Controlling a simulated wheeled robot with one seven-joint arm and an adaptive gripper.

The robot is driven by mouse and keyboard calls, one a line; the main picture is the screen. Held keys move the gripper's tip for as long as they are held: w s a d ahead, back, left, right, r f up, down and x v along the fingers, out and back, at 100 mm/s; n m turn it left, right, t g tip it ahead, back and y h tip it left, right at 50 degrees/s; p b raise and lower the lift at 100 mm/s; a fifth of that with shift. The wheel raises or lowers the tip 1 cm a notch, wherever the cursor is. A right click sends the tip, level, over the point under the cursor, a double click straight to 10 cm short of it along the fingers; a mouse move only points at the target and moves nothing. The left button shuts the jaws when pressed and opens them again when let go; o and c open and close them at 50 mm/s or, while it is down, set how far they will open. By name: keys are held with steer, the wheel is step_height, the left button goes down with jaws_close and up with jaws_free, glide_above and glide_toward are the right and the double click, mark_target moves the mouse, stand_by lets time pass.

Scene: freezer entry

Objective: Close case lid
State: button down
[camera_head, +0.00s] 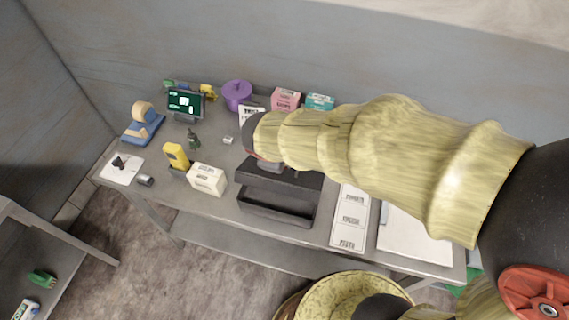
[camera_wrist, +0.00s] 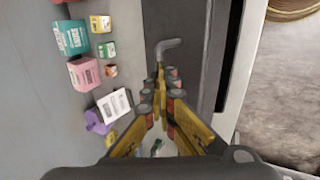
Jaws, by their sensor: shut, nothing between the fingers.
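The dark grey case (camera_head: 277,213) stands on the metal table near its front edge. Its flat upper panel, seemingly the lid (camera_head: 295,184), lies above the lower part, and a dark gap shows along the front, so the lid looks not flush. My arm covers the back of the case in the head view. In the wrist view a dark panel of the case (camera_wrist: 187,30) runs beside my gripper (camera_wrist: 162,82). The fingers are together with nothing between them, close to the panel; I cannot tell whether they touch it. My gripper's tips are hidden in the head view.
A white box (camera_head: 206,179) and a yellow device (camera_head: 176,158) stand left of the case. A labelled white sheet (camera_head: 350,217) lies right of it.

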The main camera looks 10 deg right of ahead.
mark_target(279, 180)
steer(key=shift+s+a+f+t+h+b, duration=0.25)
steer(key=shift+s+f+t+b, duration=0.4)
steer(key=shift+b, duration=1.4)
steer(key=shift+s+a+f+t+h+b, duration=0.25)
steer(key=shift+s+f+t+b, duration=0.4)
steer(key=shift+b, duration=1.4)
steer(key=shift+s+a+f+t+h+b, duration=0.25)
steer(key=shift+s+f+t+b, duration=0.4)
steer(key=shift+b, duration=1.4)
steer(key=c, duration=2.5)
jaws_free()
steer(key=shift+s+r, duration=0.2)
steer(key=shift+r, duration=0.1)
steer(key=o, duration=0.5)
steer(key=shift+w+r, duration=0.1)
steer(key=shift+o, duration=0.2)
steer(key=v, duration=1.2)
steer(key=shift+w+r, duration=0.1)
